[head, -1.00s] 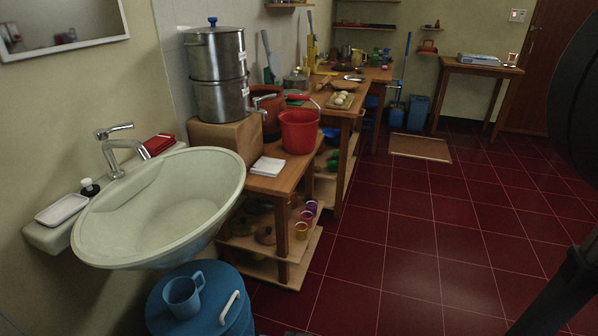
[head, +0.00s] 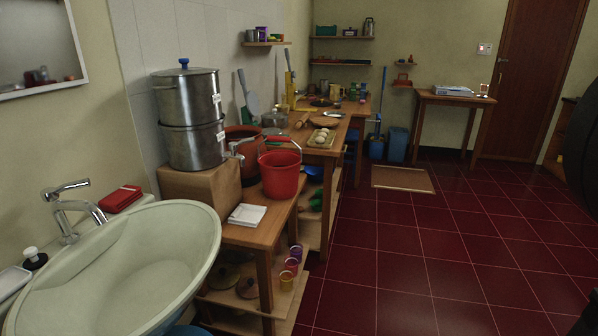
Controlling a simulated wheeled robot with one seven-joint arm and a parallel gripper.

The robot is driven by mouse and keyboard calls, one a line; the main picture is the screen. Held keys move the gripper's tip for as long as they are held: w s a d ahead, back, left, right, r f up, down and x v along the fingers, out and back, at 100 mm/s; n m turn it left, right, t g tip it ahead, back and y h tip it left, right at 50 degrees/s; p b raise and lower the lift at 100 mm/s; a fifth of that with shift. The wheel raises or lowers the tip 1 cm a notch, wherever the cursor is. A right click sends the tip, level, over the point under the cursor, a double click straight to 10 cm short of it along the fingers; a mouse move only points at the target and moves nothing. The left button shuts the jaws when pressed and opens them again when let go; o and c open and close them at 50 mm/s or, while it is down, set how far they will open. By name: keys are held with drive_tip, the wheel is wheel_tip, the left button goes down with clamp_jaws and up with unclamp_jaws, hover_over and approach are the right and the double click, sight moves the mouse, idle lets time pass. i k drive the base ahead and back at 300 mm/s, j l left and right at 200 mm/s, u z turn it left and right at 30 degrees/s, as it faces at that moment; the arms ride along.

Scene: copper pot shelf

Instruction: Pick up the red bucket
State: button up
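The red bucket (head: 282,176) stands upright on the low wooden shelf table (head: 262,234), in the middle left of the head view. Its thin handle is raised in an arc above the rim and has a red grip. A white stack of napkins or paper (head: 247,215) lies in front of it, and a brown pot (head: 244,158) stands behind it to the left. My gripper is not in view; only dark parts at the right edge, probably of my arm, show.
A white sink (head: 120,275) fills the lower left. A steel stacked water filter (head: 190,120) stands on a wooden block left of the bucket. A higher counter (head: 330,150) with kitchenware lies behind. The red tiled floor (head: 420,260) to the right is open.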

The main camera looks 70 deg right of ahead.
sight(279, 169)
drive_tip(key=i+l+z, duration=0.15)
drive_tip(key=l+z, duration=0.3)
drive_tip(key=i+l+z, duration=0.2)
drive_tip(key=z, duration=0.2)
drive_tip(key=i+l+z, duration=0.2)
drive_tip(key=z, duration=0.25)
drive_tip(key=u, duration=1.45)
drive_tip(key=z, duration=1.45)
